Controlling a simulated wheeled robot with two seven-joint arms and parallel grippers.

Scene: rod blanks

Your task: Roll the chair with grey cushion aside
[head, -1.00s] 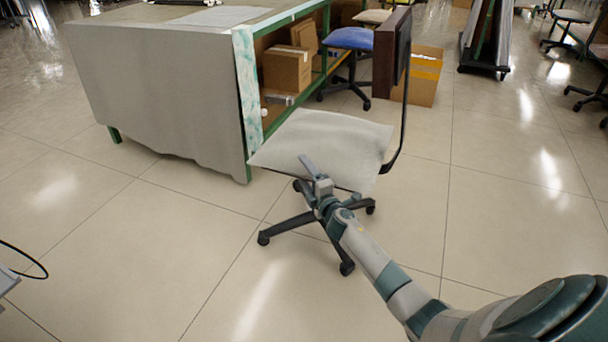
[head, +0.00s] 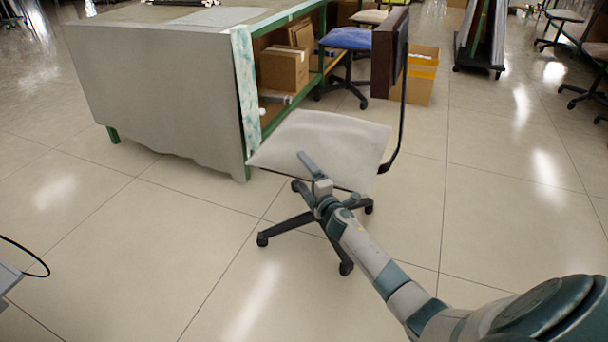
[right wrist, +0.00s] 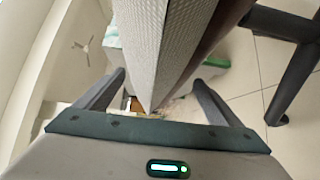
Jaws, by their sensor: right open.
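The chair with the grey cushion (head: 325,140) stands on the tiled floor beside the covered workbench. It has a dark back (head: 391,55) on its right side and a black wheeled base (head: 315,225). My right gripper (head: 311,168) is at the near edge of the cushion. In the right wrist view, the cushion (right wrist: 165,40) reaches in between the two spread fingers of the right gripper (right wrist: 160,85). I cannot tell whether either finger touches it. My left gripper is not in view.
The workbench (head: 160,95) with a grey cover and green frame stands left of the chair, holding boxes (head: 284,68). A blue chair (head: 345,38) and an open carton (head: 416,75) are behind. The floor (head: 510,200) to the right is clear.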

